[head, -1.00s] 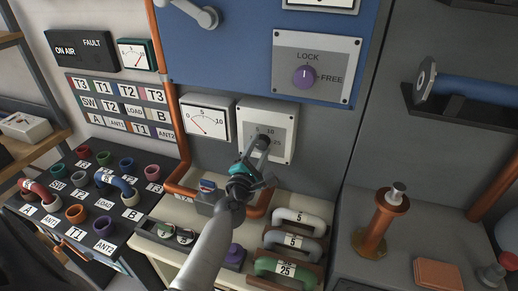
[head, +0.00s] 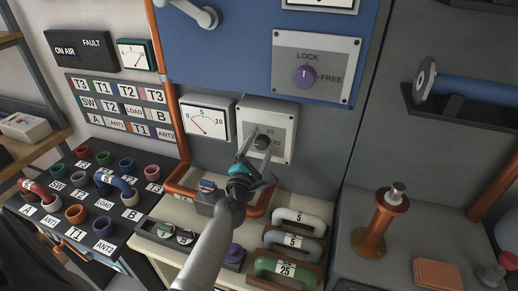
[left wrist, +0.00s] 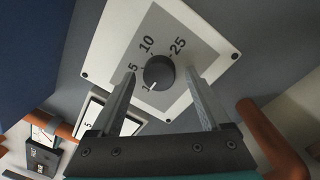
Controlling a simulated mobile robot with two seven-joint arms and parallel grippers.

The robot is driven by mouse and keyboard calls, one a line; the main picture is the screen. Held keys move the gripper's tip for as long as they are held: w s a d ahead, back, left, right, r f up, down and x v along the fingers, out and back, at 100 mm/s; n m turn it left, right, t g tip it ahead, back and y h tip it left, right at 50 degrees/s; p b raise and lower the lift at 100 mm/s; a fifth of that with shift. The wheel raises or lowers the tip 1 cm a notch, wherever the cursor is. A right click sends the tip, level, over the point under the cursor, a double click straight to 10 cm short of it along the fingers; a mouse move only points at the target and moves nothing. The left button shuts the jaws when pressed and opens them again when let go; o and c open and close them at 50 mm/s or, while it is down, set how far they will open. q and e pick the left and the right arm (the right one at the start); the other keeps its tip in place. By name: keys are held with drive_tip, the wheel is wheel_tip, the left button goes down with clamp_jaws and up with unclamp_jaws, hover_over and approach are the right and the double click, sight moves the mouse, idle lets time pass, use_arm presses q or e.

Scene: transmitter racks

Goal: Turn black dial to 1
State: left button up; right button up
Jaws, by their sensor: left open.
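The black dial (head: 262,142) is a round knob on a white and grey plate (left wrist: 205,24). In the left wrist view the dial (left wrist: 159,72) shows whole, with the marks 5, 10 and 25 around it. Its short white pointer line is turned to the lower left in that view, past the 5 and away from 10 and 25. A mark at the pointer's end is too small to read surely. My left gripper (head: 257,165) is open and empty, a little below and in front of the dial. Its fingers (left wrist: 161,76) frame the dial without visible contact. My right gripper is not in view.
A white meter (head: 206,119) sits left of the dial plate, and a purple LOCK/FREE knob (head: 304,76) above right. Copper pipe (head: 184,190) runs below left. Several handled plugs (head: 298,220) stand on the shelf below.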

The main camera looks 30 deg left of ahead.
use_arm(q)
drive_tip(key=shift+s+d, duration=0.15)
drive_tip(key=shift+s, duration=0.35)
drive_tip(key=b+v, duration=0.2)
drive_tip(key=v, duration=1.2)
drive_tip(key=shift+s+d, duration=0.1)
